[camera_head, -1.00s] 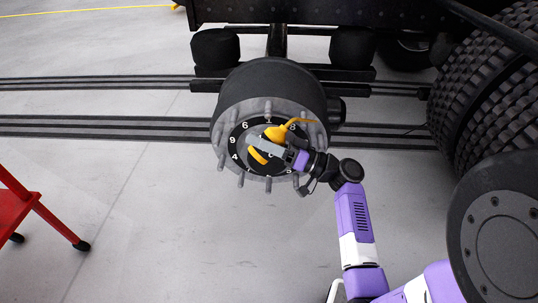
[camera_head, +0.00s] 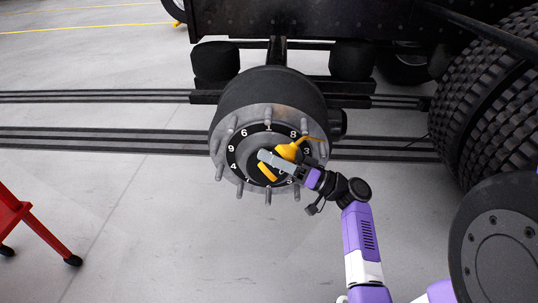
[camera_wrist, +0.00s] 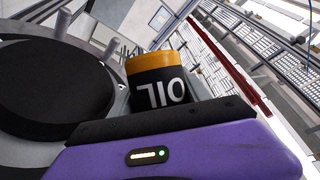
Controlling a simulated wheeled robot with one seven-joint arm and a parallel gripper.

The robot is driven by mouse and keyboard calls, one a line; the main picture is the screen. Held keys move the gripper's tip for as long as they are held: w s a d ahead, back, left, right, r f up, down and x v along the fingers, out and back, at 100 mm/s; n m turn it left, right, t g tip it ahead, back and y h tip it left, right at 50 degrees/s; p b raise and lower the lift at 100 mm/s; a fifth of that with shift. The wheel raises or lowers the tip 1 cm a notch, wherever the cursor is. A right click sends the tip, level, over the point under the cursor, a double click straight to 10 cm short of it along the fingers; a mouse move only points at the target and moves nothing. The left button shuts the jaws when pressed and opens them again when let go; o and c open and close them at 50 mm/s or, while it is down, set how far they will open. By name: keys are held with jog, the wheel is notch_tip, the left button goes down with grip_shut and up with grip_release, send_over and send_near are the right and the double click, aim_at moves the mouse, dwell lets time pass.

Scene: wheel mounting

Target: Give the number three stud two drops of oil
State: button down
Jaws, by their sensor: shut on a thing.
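The oil can (camera_head: 286,151) is yellow-orange and black, and its thin spout points right. My gripper (camera_head: 281,163) is shut on it in front of the wheel hub (camera_head: 268,92). The hub face has a black number ring (camera_head: 231,157) with studs around it. The number three stud (camera_head: 322,149) stands at the right, beside the 3. The spout tip appears just above this stud's end in the picture; I cannot tell whether they touch. In the wrist view the can (camera_wrist: 160,88) shows "OIL" upside down; its spout is hidden there.
A large treaded tyre (camera_head: 487,95) stands at the right. The dark truck chassis (camera_head: 330,15) is above the hub. A red stand (camera_head: 35,225) is at the lower left. The grey floor between the stand and my arm is clear.

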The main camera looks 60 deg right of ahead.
dwell(0.3)
jog(key=shift+s+f+b, duration=0.15)
jog(key=shift+f+b, duration=1.35)
jog(key=shift+b, duration=0.15)
jog(key=shift+f, duration=0.1)
dwell(1.0)
jog(key=shift+r+p, duration=1.45)
jog(key=shift+r, duration=1.2)
